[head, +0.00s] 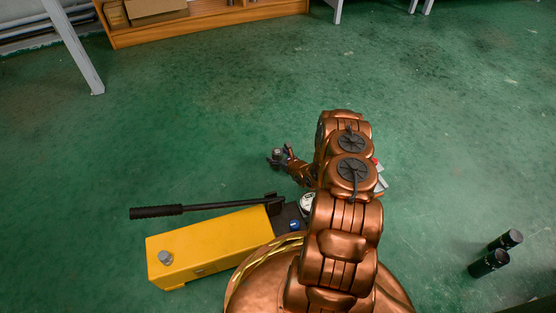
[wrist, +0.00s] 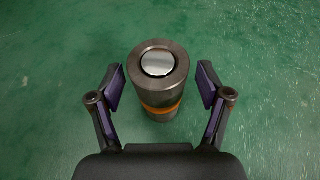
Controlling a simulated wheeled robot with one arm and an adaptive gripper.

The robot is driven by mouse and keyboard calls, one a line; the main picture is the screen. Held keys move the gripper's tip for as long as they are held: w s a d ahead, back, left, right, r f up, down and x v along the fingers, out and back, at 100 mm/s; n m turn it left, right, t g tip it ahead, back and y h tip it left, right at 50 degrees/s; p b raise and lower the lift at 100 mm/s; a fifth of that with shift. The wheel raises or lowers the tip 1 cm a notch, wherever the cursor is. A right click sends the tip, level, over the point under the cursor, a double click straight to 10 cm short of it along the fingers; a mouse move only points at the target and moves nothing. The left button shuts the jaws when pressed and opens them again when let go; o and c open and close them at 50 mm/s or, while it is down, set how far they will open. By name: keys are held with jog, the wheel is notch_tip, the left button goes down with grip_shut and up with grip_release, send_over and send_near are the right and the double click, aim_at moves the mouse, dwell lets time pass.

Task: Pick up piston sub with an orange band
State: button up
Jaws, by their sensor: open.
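The piston sub (wrist: 176,88) shows in the wrist view as a dark grey metal cylinder with a shiny round top and an orange band (wrist: 162,108) lower down. It stands upright on the green floor. My gripper (wrist: 159,78) is open, with one purple-padded finger on each side of the sub and visible gaps between pads and sub.
A yellow tool body (head: 207,247) with a black-gripped lever (head: 157,212) lies left of my arm. Two black cylinders (head: 488,263) are on the floor at the right. A wooden shelf (head: 215,18) stands at the back. The middle floor is mostly clear.

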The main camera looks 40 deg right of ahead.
jog(key=shift+c, duration=0.4)
grip_shut()
